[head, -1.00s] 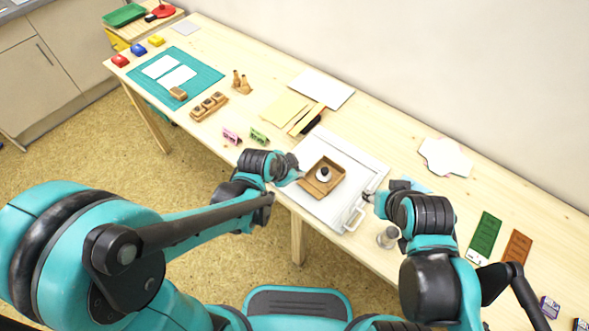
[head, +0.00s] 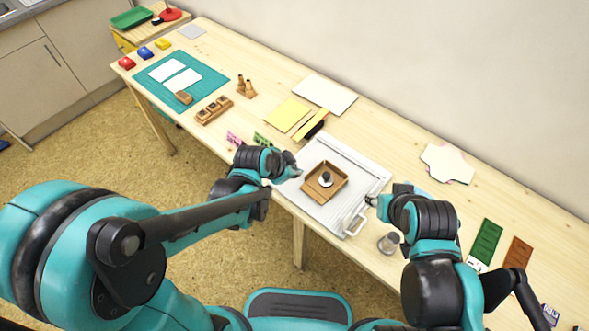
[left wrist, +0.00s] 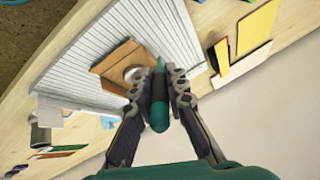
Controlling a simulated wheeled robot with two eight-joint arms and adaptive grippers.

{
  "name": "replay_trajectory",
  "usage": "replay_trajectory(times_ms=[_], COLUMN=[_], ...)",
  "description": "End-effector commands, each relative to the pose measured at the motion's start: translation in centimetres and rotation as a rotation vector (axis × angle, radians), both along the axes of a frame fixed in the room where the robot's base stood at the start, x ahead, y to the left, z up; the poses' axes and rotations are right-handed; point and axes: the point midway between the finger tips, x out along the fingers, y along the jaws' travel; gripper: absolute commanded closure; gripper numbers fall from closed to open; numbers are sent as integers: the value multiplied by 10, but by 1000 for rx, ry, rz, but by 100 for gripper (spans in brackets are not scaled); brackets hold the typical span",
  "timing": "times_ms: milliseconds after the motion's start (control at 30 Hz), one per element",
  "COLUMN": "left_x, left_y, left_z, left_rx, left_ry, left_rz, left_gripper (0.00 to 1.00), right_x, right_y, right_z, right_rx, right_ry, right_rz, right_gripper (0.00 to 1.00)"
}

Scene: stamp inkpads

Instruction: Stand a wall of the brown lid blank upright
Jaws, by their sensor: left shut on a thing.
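The brown lid blank (head: 312,190) lies on a white ribbed board (head: 352,172) in the head view; it also shows in the left wrist view (left wrist: 112,66). It looks like a shallow tray with several raised walls; I cannot tell the angle of each. A round pale weight with a dark knob (head: 326,178) stands on its middle. My left gripper (head: 299,172) is just left of the blank. In the left wrist view the left gripper (left wrist: 160,88) is shut on a slim teal tool (left wrist: 159,112). My right gripper (head: 371,201) is right of the blank; its fingers are too small to read.
A metal cylinder (head: 388,243) stands near the right arm. Yellow card (head: 287,114) and dark strips lie behind the board. Pink (head: 233,138) and green clips stand left of it. A white cut sheet (head: 447,163) lies at right, with clear wood around it.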

Motion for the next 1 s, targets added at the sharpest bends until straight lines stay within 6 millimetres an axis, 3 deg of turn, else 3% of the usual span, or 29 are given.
replay_trajectory(times_ms=[800,1000], left_x=[4,4], left_y=[6,7], left_z=[63,65], left_rx=[0,0], left_ry=[0,0], left_rz=[0,-1], left_gripper=[100,100], right_x=[0,0], right_y=[0,0], right_z=[54,55], right_rx=[0,0], right_ry=[0,0], right_rz=[0,0], right_gripper=[60,60])
